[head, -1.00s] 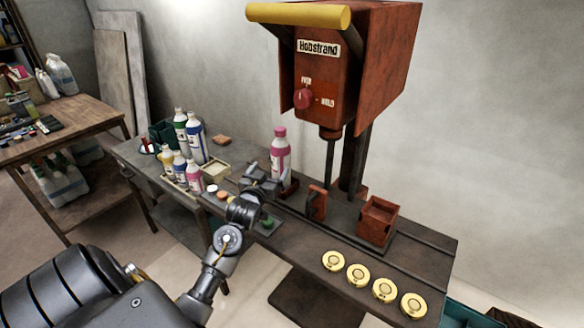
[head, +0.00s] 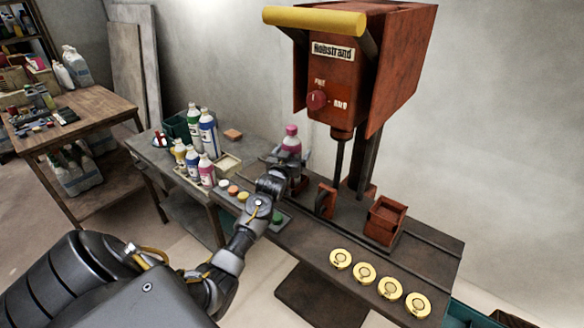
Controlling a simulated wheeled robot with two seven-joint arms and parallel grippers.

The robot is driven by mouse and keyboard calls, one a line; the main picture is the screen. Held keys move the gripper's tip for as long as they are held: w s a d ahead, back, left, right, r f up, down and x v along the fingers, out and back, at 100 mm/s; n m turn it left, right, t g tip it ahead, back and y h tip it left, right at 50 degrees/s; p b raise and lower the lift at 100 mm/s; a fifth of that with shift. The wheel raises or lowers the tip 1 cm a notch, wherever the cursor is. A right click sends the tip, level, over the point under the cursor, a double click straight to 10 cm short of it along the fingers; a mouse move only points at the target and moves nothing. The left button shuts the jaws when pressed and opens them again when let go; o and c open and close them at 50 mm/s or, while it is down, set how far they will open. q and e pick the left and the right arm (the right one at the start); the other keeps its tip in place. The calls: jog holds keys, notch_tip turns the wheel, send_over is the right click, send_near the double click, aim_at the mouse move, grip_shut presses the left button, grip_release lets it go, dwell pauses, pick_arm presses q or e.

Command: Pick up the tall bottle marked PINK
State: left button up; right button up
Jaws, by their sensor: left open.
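The tall bottle with a pink cap and pink band (head: 291,141) stands upright on the machine's bench, left of the red machine's post. My left gripper (head: 287,160) is open at the bottle, with its fingers at the bottle's lower body. The gripper and wrist hide the bottle's lower part, so I cannot tell whether the fingers touch it. A shorter bottle with a pink label (head: 206,171) stands in the group on the left table. My right gripper is not in view.
The red Hobstrand machine (head: 338,85) with a yellow bar rises just right of the bottle. A red open box (head: 384,221) and several gold discs (head: 364,272) sit on the bench (head: 330,240).

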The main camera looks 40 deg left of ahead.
pick_arm(q)
jog(key=shift+x, duration=0.85)
grip_shut()
